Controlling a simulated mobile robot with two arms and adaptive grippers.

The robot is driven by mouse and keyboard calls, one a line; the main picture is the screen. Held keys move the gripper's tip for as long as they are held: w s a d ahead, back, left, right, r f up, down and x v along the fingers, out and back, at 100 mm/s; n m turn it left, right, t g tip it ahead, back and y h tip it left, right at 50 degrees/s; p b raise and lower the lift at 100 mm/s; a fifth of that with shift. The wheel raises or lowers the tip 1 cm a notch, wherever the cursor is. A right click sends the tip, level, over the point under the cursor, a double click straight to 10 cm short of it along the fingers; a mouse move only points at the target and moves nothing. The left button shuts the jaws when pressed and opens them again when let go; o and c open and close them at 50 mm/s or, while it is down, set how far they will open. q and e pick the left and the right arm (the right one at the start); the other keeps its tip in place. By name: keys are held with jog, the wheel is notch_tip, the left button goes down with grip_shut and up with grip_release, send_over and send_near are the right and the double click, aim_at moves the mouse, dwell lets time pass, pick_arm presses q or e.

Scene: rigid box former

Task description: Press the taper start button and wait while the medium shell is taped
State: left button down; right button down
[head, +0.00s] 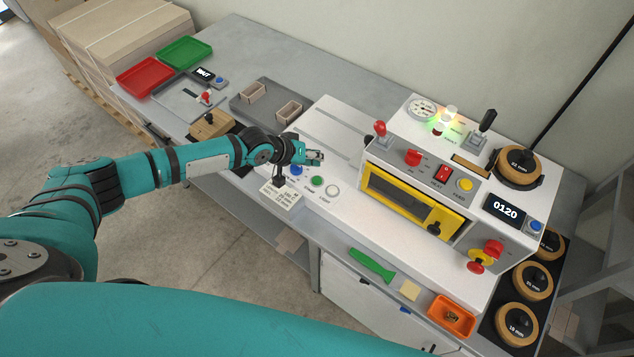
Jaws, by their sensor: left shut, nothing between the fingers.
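A row of three buttons sits on the white front deck of the machine: blue (296,170), green (317,181) and white (333,191). Their labels are too small to read, so I cannot tell which is the taper start button. My left gripper (318,157) is shut and empty, just above and behind the blue and green buttons; contact with any button cannot be made out. The right gripper is not in view.
The white machine (452,150) has a yellow-framed window (395,196), red knobs, a lit lamp stack and a display reading 0120 (505,208). A green-handled tool (371,265) and an orange bin (452,315) lie at the front edge.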

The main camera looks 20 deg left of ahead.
aim_at(316, 178)
pick_arm(q)
notch_tip(316, 178, down, 5)
jog(key=b, duration=0.3)
jog(key=shift+f, duration=0.15)
dwell(1.1)
jog(key=shift+f+b, duration=0.35)
jog(key=shift+b, duration=0.2)
jog(key=shift+f+b, duration=0.4)
jog(key=shift+f, duration=0.1)
dwell(0.4)
dwell(0.3)
jog(key=shift+r+p, duration=0.85)
jog(key=shift+r, duration=0.05)
jog(key=shift+r, duration=0.1)
